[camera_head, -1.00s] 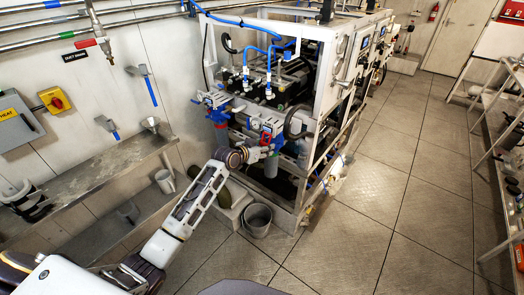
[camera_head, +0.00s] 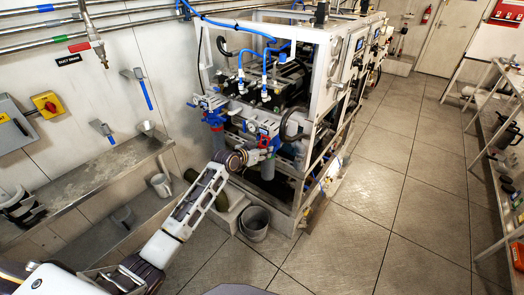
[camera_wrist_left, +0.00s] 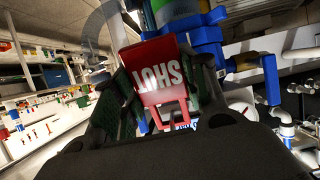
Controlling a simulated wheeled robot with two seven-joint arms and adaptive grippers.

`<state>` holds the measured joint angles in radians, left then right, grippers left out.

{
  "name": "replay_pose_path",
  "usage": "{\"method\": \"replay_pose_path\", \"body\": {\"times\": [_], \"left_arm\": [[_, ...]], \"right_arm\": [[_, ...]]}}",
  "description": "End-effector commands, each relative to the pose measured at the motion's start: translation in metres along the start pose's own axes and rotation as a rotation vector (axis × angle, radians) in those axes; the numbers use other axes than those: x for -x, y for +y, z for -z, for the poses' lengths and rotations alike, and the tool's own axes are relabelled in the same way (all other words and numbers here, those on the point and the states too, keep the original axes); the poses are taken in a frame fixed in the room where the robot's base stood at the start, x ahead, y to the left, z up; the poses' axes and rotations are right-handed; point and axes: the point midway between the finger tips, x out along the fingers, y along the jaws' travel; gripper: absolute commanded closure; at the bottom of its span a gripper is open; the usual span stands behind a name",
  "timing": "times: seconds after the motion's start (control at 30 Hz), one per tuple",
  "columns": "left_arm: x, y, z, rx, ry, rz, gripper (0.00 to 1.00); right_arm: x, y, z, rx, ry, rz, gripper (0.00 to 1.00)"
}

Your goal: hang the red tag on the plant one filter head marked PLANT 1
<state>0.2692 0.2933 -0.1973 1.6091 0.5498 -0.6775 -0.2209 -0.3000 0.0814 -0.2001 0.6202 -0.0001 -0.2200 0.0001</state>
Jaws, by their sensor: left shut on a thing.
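My left gripper (camera_head: 270,150) is at the front of the watermaker frame. It is shut on the red tag (camera_wrist_left: 160,72), whose white letters read SHUT, upside down in the left wrist view. The tag also shows as a small red patch in the head view (camera_head: 264,140). I cannot tell whether tag and head touch. The PLANT 1 marking is not readable. My right gripper is not in view.
Another blue filter head (camera_head: 211,103) stands to the left. Blue hoses (camera_head: 243,60) and a white frame (camera_head: 322,85) surround the area. A grey bucket (camera_head: 254,223) is on the floor below. A metal shelf (camera_head: 90,180) runs along the left wall. Floor to the right is clear.

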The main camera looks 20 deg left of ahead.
Motion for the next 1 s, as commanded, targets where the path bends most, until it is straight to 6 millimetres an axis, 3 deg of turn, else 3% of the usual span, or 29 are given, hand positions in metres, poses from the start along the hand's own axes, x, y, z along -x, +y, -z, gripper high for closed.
{"method": "replay_pose_path", "body": {"times": [0.23,0.27,0.47,1.0], "left_arm": [[0.0001,-0.0001,0.0002,0.0,0.0,0.0,0.73],[0.0001,-0.0001,0.0002,0.0,0.0,0.0,0.56],[0.0002,-0.0002,0.0002,0.0,0.0,0.0,0.32],[0.0053,-0.0003,0.0002,0.0,0.0,0.0,0.32]], "right_arm": [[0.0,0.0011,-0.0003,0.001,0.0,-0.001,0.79],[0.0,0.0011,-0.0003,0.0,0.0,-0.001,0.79],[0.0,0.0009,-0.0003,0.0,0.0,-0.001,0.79],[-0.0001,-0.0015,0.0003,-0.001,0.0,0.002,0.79]]}}
